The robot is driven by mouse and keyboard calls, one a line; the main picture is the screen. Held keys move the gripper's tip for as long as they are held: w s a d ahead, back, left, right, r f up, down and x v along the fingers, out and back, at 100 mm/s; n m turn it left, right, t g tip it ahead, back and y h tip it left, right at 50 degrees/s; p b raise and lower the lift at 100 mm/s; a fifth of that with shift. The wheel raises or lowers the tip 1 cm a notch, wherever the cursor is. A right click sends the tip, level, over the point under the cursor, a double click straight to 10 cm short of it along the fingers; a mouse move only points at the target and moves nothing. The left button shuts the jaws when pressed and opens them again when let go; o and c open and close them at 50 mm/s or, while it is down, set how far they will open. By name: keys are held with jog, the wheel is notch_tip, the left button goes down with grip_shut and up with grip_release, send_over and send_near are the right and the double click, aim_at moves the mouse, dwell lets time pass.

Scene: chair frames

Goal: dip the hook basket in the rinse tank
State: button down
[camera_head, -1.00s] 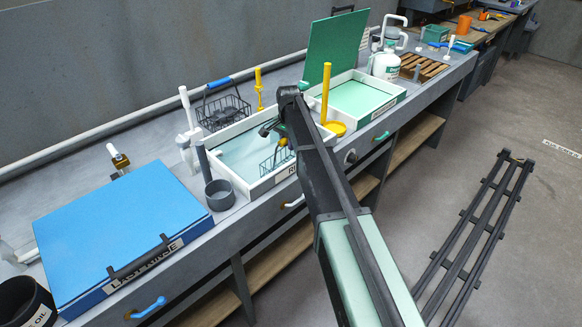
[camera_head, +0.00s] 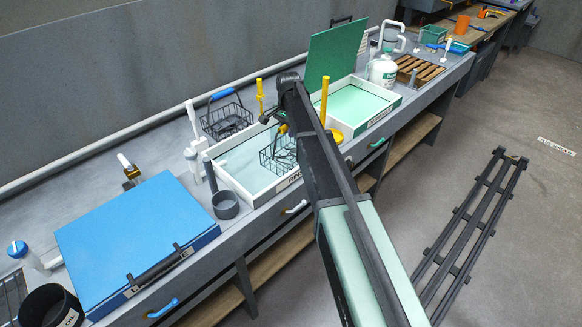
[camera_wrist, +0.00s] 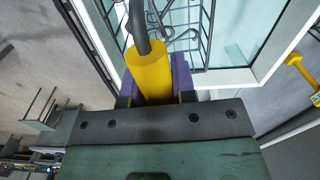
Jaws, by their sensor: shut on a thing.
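The rinse tank (camera_head: 237,190) is a white-rimmed open tank with pale blue liquid, in the middle of the head view. Its front label is partly hidden by my arm. My gripper (camera_wrist: 152,90) is shut on a yellow handle (camera_wrist: 150,72) with a dark hooked rod. The dark wire hook basket (camera_head: 270,158) hangs below it, over the right part of the tank. Its wires also show in the wrist view (camera_wrist: 190,48), inside the tank's rim. Whether its bottom touches the liquid is unclear. My arm hides part of the tank's right end.
A second wire basket with a blue handle (camera_head: 221,93) stands behind the tank. A green-liquid tank with a raised green lid (camera_head: 333,60) is to the right. A closed blue-lidded box (camera_head: 130,240) and a grey cup (camera_head: 226,205) are to the left.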

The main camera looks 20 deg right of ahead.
notch_tip(320, 180, up, 11)
jog(key=p, duration=0.9)
jog(key=shift+f+p, duration=0.15)
jog(key=shift+p, duration=0.15)
jog(key=shift+f, duration=0.15)
dwell(0.8)
